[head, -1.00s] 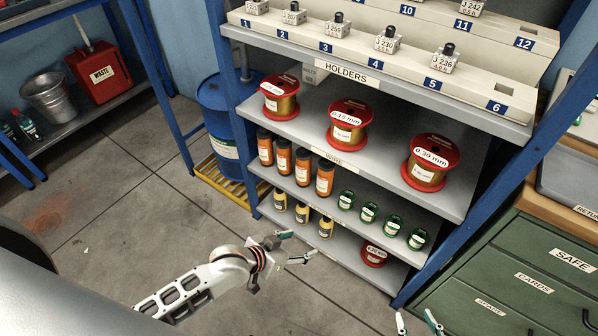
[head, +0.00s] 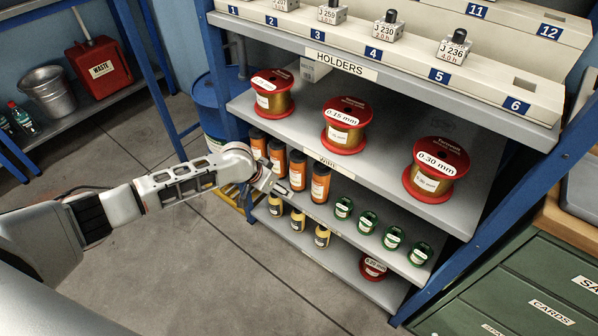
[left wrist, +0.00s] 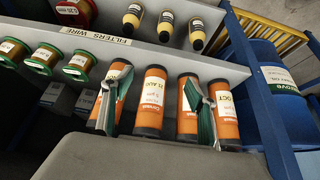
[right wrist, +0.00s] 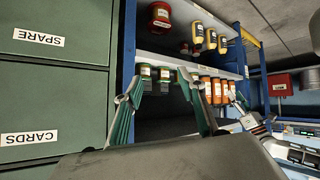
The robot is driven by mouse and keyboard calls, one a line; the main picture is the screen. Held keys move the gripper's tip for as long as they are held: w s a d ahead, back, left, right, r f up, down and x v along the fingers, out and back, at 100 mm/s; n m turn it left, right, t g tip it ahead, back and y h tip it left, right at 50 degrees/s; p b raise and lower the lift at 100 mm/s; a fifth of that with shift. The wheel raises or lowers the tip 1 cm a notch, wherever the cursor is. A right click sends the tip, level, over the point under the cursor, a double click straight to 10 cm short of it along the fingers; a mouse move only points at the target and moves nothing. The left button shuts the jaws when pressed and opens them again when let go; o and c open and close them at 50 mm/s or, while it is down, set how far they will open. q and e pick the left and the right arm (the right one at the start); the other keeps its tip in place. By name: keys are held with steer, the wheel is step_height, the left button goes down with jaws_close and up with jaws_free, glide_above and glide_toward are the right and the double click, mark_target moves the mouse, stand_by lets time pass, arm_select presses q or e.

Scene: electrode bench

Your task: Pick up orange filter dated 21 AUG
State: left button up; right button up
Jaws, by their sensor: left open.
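Several orange filters with black caps stand in a row on the wire shelf. In the left wrist view, seen upside down, the second filter from the left (left wrist: 153,100) has a label that appears to read 21 AUG. It looks like the third from the left in the head view (head: 298,170). The rightmost filter in the wrist view (left wrist: 223,115) shows OCT. My left gripper (head: 282,189) is open in front of the row, and its fingers (left wrist: 157,110) spread across the filters with nothing held. My right gripper (right wrist: 160,92) is open and empty, away from the filters.
Red-ended wire spools (head: 345,125) sit on the shelf above. A blue drum (head: 208,105) stands left of the rack; green drawers (head: 530,290) are at right.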

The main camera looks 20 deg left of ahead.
mark_target(293, 171)
arm_select(q)
steer(key=w, duration=0.2)
steer(key=w+d+b, duration=0.2)
steer(key=w, duration=0.1)
steer(key=shift+w+d+f, duration=0.1)
steer(key=shift+w+f, duration=0.1)
steer(key=shift+w, duration=0.15)
steer(key=shift+w+d, duration=0.1)
steer(key=shift+w, duration=0.2)
steer(key=shift+w+d+f+b, duration=0.1)
steer(key=shift+w+d+b, duration=0.1)
steer(key=shift+w+b, duration=0.25)
steer(key=shift+w+d+f+b, duration=0.15)
steer(key=shift+w+b, duration=0.15)
steer(key=shift+w, duration=0.25)
steer(key=shift+b+x, duration=0.55)
steer(key=shift+x, duration=0.7)
steer(key=shift+w+d+f, duration=0.1)
steer(key=shift+w+r, duration=0.15)
steer(key=shift+r, duration=0.15)
steer(key=c, duration=1.5)
steer(key=shift+c, duration=0.2)
arm_select(e)
steer(key=shift+w+a+r, duration=0.15)
steer(key=shift+w+a, duration=0.55)
steer(key=shift+a, duration=0.05)
